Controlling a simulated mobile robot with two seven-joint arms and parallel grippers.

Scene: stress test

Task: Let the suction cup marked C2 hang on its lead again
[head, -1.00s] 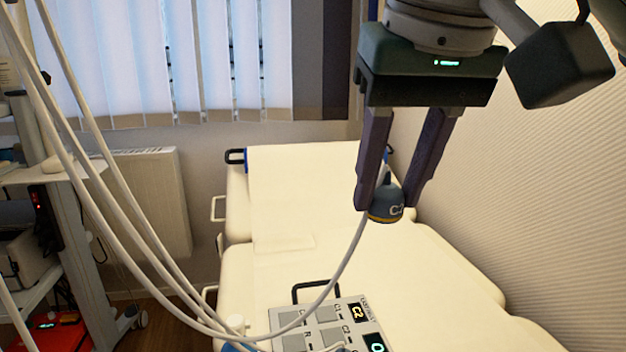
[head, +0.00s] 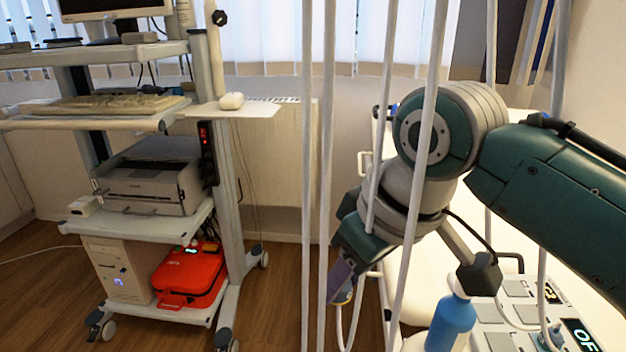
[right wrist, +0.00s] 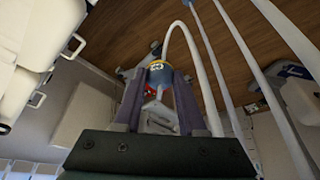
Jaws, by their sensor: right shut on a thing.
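My right gripper (head: 342,280) is at the middle of the head view, its fingers pointing down, partly behind white leads. It is shut on the suction cup marked C2 (head: 344,297), a small blue-grey cup with a yellow band. A white lead arches from near the cup to the right there. In the head view the white leads (head: 316,160) run down from above, and one loops below the cup. My left gripper is not in view.
A cream couch (head: 400,290) is behind my arm. A blue bottle (head: 451,322) and a control panel (head: 515,315) are at the lower right; another blue-grey cup (head: 552,337) is at the panel. A trolley with a printer (head: 150,180) and red case (head: 190,275) stands left.

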